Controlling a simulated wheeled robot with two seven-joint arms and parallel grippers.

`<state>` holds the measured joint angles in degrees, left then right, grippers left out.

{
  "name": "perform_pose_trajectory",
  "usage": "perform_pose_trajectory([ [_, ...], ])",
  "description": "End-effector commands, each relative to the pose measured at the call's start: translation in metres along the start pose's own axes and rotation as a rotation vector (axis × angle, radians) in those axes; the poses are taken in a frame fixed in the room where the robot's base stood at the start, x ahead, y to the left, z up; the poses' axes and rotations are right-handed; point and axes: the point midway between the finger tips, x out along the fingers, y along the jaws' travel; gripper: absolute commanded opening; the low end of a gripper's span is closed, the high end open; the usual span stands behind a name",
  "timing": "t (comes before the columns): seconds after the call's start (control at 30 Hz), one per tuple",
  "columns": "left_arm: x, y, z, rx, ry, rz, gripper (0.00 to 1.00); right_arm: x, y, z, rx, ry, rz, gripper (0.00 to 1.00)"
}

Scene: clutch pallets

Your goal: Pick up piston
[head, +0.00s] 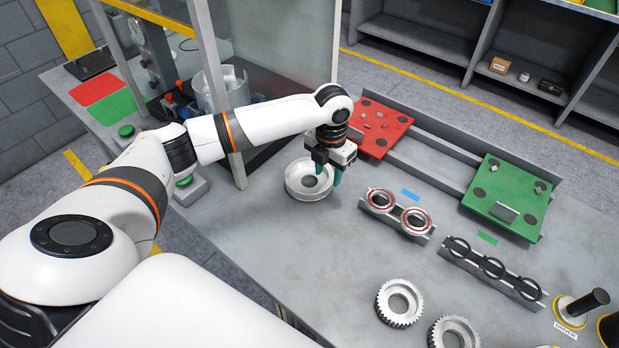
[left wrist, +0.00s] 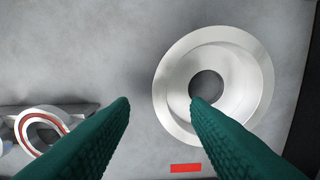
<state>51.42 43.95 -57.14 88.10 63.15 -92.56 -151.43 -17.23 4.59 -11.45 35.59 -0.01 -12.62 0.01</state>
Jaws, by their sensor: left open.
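A silver dish-shaped round part with a central hole, which looks like the piston, lies flat on the grey table (head: 330,270); this part (head: 296,186) is below my left gripper (head: 323,170) in the head view. In the left wrist view the round part (left wrist: 178,82) is right of centre. One green fingertip overlaps the edge of its hole in that picture; the other is over bare table to the left. My left gripper is open and empty, and the fingers partly hide the part. My right gripper is not in view.
A rack with two red-lined rings (head: 412,229) and a rack of dark rings (head: 491,284) lie to the right. Red (head: 385,128) and green (head: 495,211) pallets stand behind. Silver gears (head: 385,310) lie in front. A clear-panelled frame (head: 240,160) stands left of the gripper.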

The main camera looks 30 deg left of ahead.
Motion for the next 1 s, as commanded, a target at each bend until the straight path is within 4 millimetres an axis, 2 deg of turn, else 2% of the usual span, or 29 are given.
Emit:
perform_pose_trajectory([
  [0.17, 0.024, -0.003, 0.005, -0.002, -0.006, -0.001, 0.43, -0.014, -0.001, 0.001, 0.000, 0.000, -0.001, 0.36],
  [0.3, 0.042, -0.002, 0.004, 0.000, -0.003, 0.001, 0.43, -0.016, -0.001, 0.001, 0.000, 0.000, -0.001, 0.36],
  [0.6, 0.048, -0.003, 0.004, 0.000, -0.001, -0.001, 0.43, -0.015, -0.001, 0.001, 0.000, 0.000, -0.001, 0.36],
  [0.87, 0.048, -0.003, 0.004, 0.000, -0.001, -0.001, 0.00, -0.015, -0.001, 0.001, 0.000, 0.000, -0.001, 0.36],
  [1.0, 0.048, -0.003, 0.004, 0.000, -0.001, -0.001, 0.00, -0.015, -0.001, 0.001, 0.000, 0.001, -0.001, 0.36],
])
